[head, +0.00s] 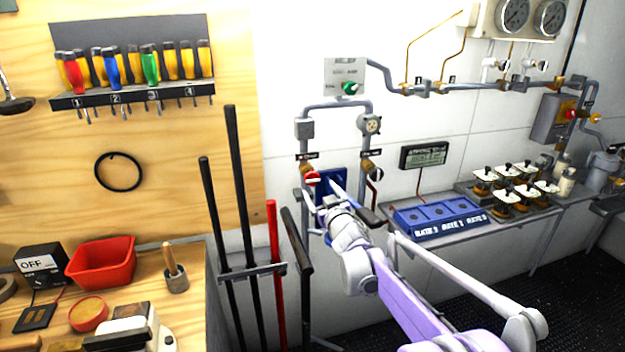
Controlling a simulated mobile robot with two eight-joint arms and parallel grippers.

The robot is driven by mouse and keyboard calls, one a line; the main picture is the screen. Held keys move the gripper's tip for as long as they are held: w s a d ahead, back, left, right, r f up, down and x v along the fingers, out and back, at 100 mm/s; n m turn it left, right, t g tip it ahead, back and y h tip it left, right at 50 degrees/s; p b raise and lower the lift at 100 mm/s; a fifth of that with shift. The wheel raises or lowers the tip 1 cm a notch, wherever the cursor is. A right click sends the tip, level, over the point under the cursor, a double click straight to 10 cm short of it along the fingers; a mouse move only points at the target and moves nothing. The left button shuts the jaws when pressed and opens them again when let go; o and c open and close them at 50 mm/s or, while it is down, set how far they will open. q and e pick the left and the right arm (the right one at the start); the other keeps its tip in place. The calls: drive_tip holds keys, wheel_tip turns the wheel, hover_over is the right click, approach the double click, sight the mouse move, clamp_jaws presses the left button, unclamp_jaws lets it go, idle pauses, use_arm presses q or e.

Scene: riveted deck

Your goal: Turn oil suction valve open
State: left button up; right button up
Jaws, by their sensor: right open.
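Two small valves sit on grey vertical pipes on the white wall. The left one has a round red handle (312,178). The right one has a dark handle (375,174). Their labels are too small to read, so I cannot tell which is the oil suction valve. My right gripper (333,192) is open, reaching up from the lower right in front of a blue panel (325,184). Its fingertips are close to the right of the red handle, and I see no clear contact. The hand covers the lower pipework. My left gripper is out of view.
Long black bars (240,190) and a red bar (274,250) stand in a rack left of the pipes. A blue box (425,217) and several white-topped jars lie on the right shelf. A workbench with a red bin (101,262) is at left.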

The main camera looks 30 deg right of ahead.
sight(313, 180)
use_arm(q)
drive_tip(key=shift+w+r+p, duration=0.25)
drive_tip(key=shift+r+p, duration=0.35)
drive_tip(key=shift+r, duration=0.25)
use_arm(e)
drive_tip(key=x, duration=0.8)
drive_tip(key=c, duration=1.4)
